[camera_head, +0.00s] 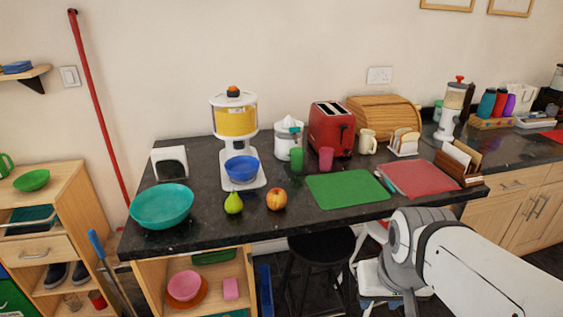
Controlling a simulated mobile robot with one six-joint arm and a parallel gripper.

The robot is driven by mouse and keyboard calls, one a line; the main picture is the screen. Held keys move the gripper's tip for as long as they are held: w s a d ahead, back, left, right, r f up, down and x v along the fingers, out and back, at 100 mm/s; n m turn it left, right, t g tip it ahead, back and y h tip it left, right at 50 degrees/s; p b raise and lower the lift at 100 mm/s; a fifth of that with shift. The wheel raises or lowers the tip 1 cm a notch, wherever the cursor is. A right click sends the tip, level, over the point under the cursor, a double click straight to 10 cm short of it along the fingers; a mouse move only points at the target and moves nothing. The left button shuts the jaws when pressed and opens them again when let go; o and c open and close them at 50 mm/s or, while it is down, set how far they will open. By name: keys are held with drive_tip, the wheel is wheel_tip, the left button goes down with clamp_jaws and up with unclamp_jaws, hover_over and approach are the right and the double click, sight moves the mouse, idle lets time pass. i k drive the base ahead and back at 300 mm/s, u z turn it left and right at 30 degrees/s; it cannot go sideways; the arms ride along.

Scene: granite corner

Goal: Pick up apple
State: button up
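The apple (277,199), orange-red with a yellowish tint, sits on the dark granite counter (255,228) near its front edge. A green pear (233,203) stands just left of it, apart from it. A green mat lies to its right, with a small gap. My white and grey arm reaches in from the lower right, in front of the counter. My gripper is not in view, so I cannot see its fingers.
The juice dispenser (236,123) with a blue bowl (241,169) stands behind the fruit. A teal bowl (161,206) is at left. The green mat (347,188) is clear. A black stool (321,244) stands below the counter's front edge.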

sight(276, 198)
drive_tip(key=u, duration=0.4)
drive_tip(key=i, duration=1.05)
drive_tip(key=u, duration=0.6)
drive_tip(key=k, duration=0.95)
drive_tip(key=u, duration=0.15)
drive_tip(key=i, duration=0.95)
drive_tip(key=z, duration=0.05)
